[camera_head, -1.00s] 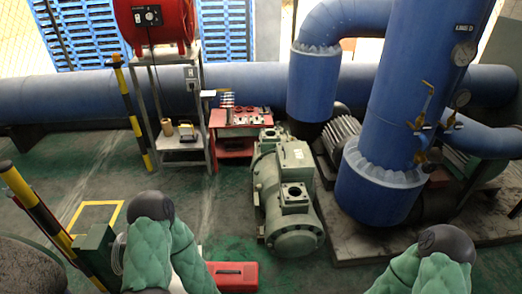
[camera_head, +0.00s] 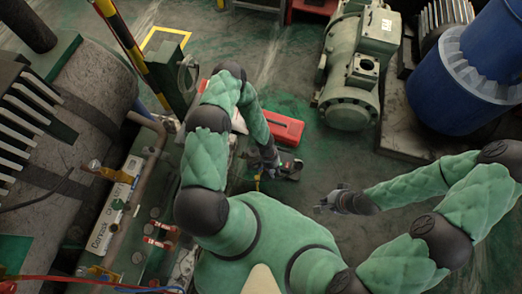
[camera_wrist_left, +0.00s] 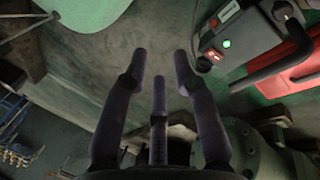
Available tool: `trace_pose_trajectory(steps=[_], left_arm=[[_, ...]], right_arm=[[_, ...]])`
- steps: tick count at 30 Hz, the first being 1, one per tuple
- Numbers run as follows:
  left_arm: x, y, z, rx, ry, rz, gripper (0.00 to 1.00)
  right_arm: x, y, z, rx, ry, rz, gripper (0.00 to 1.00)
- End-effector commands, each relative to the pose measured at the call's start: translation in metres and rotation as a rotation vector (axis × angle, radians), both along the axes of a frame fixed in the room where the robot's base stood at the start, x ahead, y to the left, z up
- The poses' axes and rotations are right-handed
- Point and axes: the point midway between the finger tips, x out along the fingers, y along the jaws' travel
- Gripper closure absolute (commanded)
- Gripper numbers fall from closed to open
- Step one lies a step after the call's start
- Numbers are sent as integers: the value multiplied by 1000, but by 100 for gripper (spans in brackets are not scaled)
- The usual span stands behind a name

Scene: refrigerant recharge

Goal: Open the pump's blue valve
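A small grey-and-black unit (camera_head: 290,168), which may be the pump, sits on the floor beside the red toolbox. In the left wrist view it is a grey box (camera_wrist_left: 220,38) with a lit green button and a red label, at the upper right. I cannot make out a blue valve on it. My left gripper (camera_head: 272,166) is close to the unit in the head view. In the left wrist view its fingers (camera_wrist_left: 160,70) are spread with nothing between them. My right gripper (camera_head: 322,200) is to the right, over bare floor; its small fingers look apart and empty.
A red toolbox (camera_head: 282,127) lies just behind the unit. A green motor (camera_head: 352,75) stands at upper right. A yellow-black post (camera_head: 125,40) rises there. Floor right of the unit is clear.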

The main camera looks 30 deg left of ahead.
Motion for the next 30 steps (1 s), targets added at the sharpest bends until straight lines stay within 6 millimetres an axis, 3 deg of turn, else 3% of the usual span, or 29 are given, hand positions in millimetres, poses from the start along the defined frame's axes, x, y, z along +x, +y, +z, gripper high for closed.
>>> trace_pose_trajectory(steps=[1, 6, 12, 20, 30], left_arm=[[4, 12, -19, 33, -13, -27, 71], [21, 53, -67, 159, -74, -115, 71], [38, 84, -96, 259, -136, -168, 71], [42, 90, -115, 281, -151, -182, 71], [41, 90, -174, 279, -150, -181, 71]], right_arm=[[0, 0, -1, 0, 0, 0, 100], [0, 0, -4, 0, 0, 0, 100], [0, 0, -5, 0, 0, 0, 100], [0, 0, -14, 0, 0, 0, 100], [0, 0, -48, 0, 0, 0, 100]])
